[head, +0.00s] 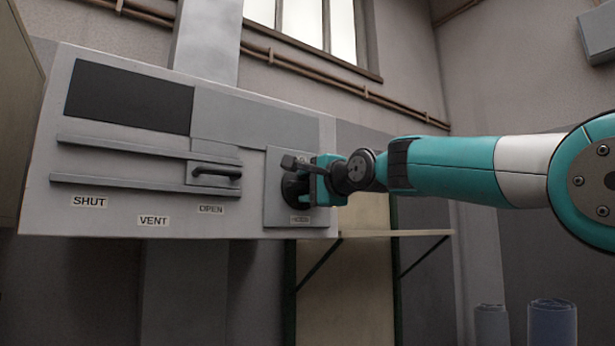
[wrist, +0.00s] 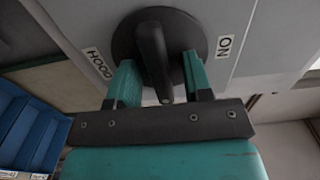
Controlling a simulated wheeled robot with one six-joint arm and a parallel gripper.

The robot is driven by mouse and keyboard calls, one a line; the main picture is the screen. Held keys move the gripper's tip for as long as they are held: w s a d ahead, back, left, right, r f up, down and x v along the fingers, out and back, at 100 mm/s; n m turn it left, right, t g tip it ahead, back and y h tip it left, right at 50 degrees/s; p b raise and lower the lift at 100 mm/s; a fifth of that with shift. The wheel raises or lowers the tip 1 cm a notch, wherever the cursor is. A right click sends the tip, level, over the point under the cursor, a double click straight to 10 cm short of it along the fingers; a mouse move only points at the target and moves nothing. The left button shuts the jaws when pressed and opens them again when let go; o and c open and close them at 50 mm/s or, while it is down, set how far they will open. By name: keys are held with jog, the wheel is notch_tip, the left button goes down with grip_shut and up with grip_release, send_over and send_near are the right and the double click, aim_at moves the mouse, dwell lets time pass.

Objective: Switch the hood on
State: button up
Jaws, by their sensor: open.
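The hood switch is a round black knob with a bar-shaped handle (wrist: 153,45) in the wrist view. It is mounted on a grey plate (head: 279,212) at the right end of the wall panel. A "HOOD" label (wrist: 98,63) is on one side of the knob and an "ON" label (wrist: 225,46) on the other; the handle points at neither. My gripper (wrist: 161,75) is open, with one teal finger on each side of the handle. I cannot tell whether the fingers touch it. In the head view, my gripper (head: 308,180) hides part of the knob.
The panel (head: 250,222) also carries a dark window (head: 128,97) and a sliding black handle (head: 216,172) above the "OPEN" label (head: 210,209). A shelf (head: 400,233) is below and right of the panel. Blue bins (wrist: 30,125) show at left in the wrist view.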

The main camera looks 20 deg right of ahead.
jog(key=shift+w+a, duration=0.15)
jog(key=shift+w, duration=0.25)
jog(key=shift+c, duration=0.4)
grip_shut()
